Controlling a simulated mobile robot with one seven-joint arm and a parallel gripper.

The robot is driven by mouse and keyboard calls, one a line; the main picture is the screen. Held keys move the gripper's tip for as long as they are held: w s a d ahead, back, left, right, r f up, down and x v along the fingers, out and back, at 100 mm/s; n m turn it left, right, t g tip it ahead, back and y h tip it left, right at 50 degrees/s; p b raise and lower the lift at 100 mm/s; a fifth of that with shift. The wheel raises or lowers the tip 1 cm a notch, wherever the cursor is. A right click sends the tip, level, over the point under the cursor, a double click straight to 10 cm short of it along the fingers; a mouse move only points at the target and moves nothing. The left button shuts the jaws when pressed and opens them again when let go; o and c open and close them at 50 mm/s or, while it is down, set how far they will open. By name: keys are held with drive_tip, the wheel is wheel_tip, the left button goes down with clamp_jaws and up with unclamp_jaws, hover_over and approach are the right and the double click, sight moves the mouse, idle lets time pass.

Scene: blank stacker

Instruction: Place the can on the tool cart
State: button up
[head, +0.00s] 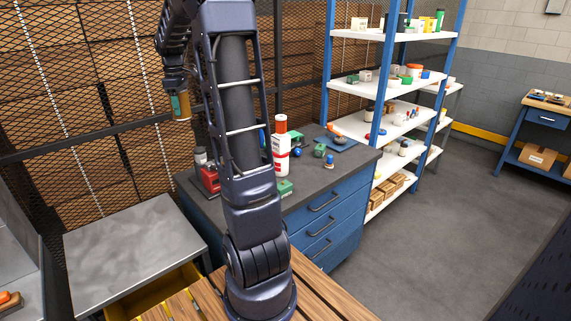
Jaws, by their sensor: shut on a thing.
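A can (181,106), teal with a tan-yellow lower part, hangs upright below my gripper (177,91) at the upper left. My gripper is shut on it, and the jaws are small and dark here. The can is in the air in front of the wire mesh, well clear of any surface. A blue drawer cabinet (330,222) with a dark top stands below and to the right of the can; it may be the tool cart. My arm hides part of its top and front.
The cabinet top holds a white-and-red bottle (281,150), a red item (210,180) and several small things. A bare grey metal table (135,245) stands at lower left. A blue-post shelf (385,85) stands behind. A blue workbench (545,117) is far right.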

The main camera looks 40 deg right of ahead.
drive_tip(key=s+d+m, duration=0.2)
drive_tip(key=s+d, duration=0.3)
drive_tip(key=d, duration=0.6)
drive_tip(key=s+d+m, duration=0.2)
drive_tip(key=s+d, duration=0.4)
drive_tip(key=d, duration=0.6)
drive_tip(key=s+d+m, duration=0.2)
drive_tip(key=s+d, duration=0.4)
drive_tip(key=d, duration=0.6)
drive_tip(key=shift+s+d, duration=0.1)
drive_tip(key=shift+d, duration=0.1)
drive_tip(key=s+d+m, duration=0.2)
drive_tip(key=s+d, duration=0.5)
drive_tip(key=s, duration=0.2)
wheel_tip(320, 180, down, 31)
drive_tip(key=shift+f, duration=0.1)
drive_tip(key=o, duration=0.9)
drive_tip(key=shift+f, duration=0.1)
drive_tip(key=o, duration=0.3)
